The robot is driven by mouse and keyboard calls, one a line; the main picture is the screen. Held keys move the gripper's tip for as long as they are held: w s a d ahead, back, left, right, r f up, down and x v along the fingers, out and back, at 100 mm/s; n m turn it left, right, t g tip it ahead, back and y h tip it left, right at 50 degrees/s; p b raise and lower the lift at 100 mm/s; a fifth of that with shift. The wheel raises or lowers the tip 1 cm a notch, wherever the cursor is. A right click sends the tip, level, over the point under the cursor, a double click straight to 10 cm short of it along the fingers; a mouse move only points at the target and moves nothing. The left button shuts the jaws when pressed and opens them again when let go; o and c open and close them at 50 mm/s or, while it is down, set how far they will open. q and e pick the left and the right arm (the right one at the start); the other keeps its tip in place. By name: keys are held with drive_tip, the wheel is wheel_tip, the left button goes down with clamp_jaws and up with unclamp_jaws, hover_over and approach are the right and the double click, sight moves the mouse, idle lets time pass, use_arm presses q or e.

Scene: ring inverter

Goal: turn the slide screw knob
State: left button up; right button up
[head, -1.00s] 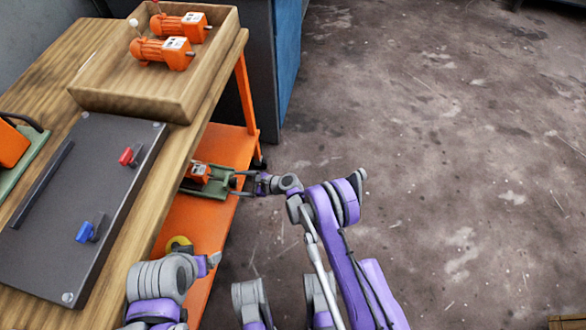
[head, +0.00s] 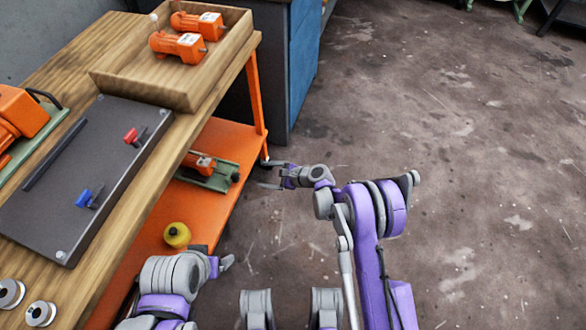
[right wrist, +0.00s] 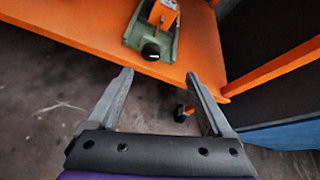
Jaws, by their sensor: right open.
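The slide screw is a green base with an orange block on it (head: 205,172), on the lower orange shelf. Its round black knob (head: 236,177) faces out at the shelf's edge; the knob also shows in the right wrist view (right wrist: 150,52). My right gripper (head: 264,175) is open and empty, a short way right of the knob and apart from it. In the right wrist view its two fingers (right wrist: 160,74) are spread, with the knob beyond the tips. My left gripper (head: 222,264) is at the lower left near the shelf; its jaws are not clear.
The orange shelf (head: 150,250) sits under a wooden tabletop and carries a yellow round object (head: 176,235). On top are a dark board (head: 100,170) with red and blue handles and a wooden box (head: 135,88) with orange motors. The floor at the right is clear.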

drive_tip(key=s+d+r+n+h, duration=0.2)
drive_tip(key=s+d+r+n, duration=0.1)
drive_tip(key=r, duration=0.4)
drive_tip(key=s+d+r+n+h, duration=0.1)
drive_tip(key=s+d+r+n, duration=0.2)
drive_tip(key=d+r, duration=0.2)
drive_tip(key=shift+s+d+r+n+g+h, duration=0.2)
drive_tip(key=shift+s+r+n+g+h, duration=0.15)
drive_tip(key=shift+r, duration=0.7)
drive_tip(key=shift+w, duration=0.1)
